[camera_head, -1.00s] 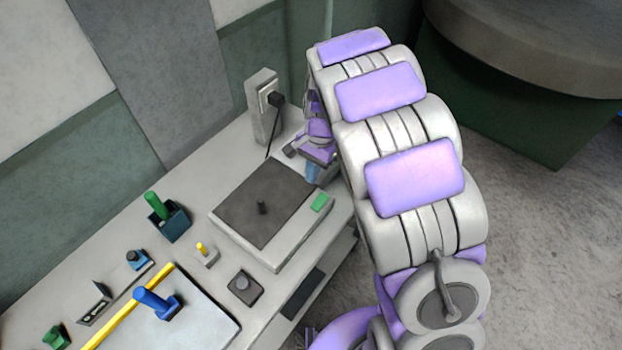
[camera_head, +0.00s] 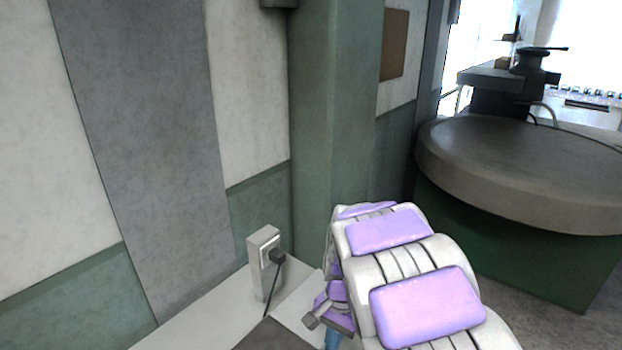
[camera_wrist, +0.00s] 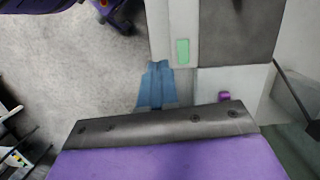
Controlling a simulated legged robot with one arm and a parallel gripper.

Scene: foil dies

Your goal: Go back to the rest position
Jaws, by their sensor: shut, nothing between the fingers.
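My gripper (camera_wrist: 158,70) shows in the wrist view as narrow blue fingers, closed together with nothing between them. In the head view only a sliver of the blue gripper (camera_head: 331,340) shows at the bottom edge, below my purple and white arm. The white machine (camera_wrist: 160,30) carries a green button (camera_wrist: 182,51) and a dark plate (camera_wrist: 236,30). In the head view only a corner of the dark plate (camera_head: 262,338) shows.
A power post (camera_head: 263,250) with a black plug stands on the white bench against the wall, left of my arm. A large round grey table (camera_head: 520,170) on a green base stands to the right. Open floor (camera_wrist: 70,60) lies left of the machine in the wrist view.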

